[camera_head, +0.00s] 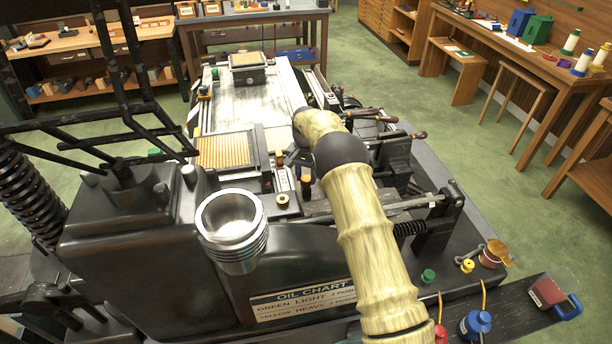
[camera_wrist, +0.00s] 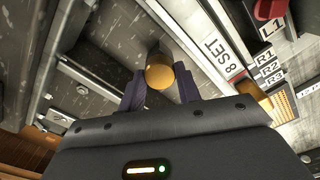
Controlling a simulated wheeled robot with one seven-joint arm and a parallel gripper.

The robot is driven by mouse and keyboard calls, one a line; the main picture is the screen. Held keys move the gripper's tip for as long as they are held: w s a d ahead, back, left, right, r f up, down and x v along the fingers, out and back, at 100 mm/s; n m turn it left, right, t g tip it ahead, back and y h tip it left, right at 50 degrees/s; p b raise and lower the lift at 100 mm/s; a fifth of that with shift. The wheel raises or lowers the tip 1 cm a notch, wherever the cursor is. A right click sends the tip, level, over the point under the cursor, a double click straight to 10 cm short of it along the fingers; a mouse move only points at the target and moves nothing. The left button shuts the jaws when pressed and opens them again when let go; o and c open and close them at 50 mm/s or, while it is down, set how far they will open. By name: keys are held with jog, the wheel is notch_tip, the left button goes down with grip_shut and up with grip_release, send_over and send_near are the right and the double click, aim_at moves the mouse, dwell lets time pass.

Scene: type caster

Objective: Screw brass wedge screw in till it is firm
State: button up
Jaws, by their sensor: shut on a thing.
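The brass wedge screw (camera_wrist: 160,72) shows in the wrist view as a rounded golden head between the two dark fingers of my gripper (camera_wrist: 159,84). My gripper is shut on it. The screw's shank and the hole under it are hidden, so I cannot tell how deep it sits. In the head view my gripper (camera_head: 294,160) is over the machine's middle, beside a labelled metal strip, mostly hidden by my pale wooden-looking arm. A second brass knob (camera_wrist: 252,94) stands to the right in the wrist view, apart from my gripper, by a strip marked "8 SET" (camera_wrist: 222,52).
Labels R1 to R3 (camera_wrist: 270,69) and a red part (camera_wrist: 268,10) lie at the wrist view's right. In the head view, a grid of brass pieces (camera_head: 222,152) lies left of my gripper, levers (camera_head: 405,136) stand right, and a metal pot (camera_head: 232,222) stands in front.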

aim_at(306, 178)
jog(key=shift+w+r, duration=0.1)
jog(key=shift+r, duration=0.05)
dwell(0.3)
jog(key=o, duration=1)
jog(key=shift+c, duration=0.2)
notch_tip(306, 178, up, 17)
jog(key=b, duration=0.1)
jog(key=shift+r, duration=0.15)
